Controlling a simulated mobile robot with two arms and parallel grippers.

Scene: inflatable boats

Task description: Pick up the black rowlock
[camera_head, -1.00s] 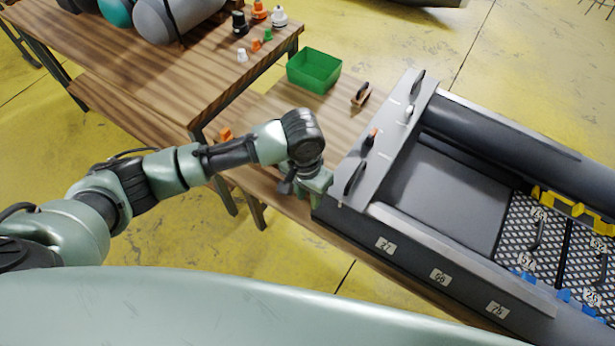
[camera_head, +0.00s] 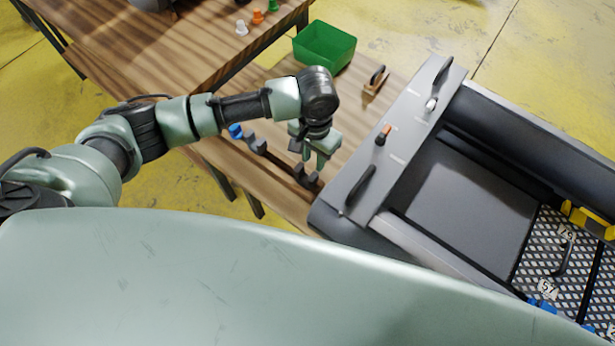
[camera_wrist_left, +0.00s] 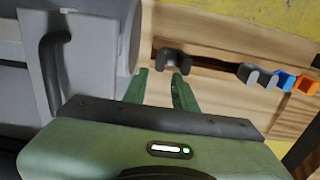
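My left gripper (camera_head: 308,160) is over the wooden bench, beside the grey boat's end. It is open and empty, with both green fingers (camera_wrist_left: 160,90) apart in the wrist view. A dark U-shaped rowlock (camera_head: 306,179) lies on the bench just by the fingertips. It also shows just beyond the fingertips in the wrist view (camera_wrist_left: 172,58), and looks black. A second dark, greyer rowlock (camera_head: 255,145) lies farther left; it also shows in the wrist view (camera_wrist_left: 257,76). A blue rowlock (camera_head: 236,131) and an orange one (camera_wrist_left: 305,85) are beside it. My right gripper is not in view.
The grey boat (camera_head: 345,215) with black handles (camera_head: 361,186) stands close right of the gripper. A green bin (camera_head: 325,46) and a small wooden block with a black loop (camera_head: 375,83) are farther back. Another wooden table (camera_head: 160,62) stands at the left.

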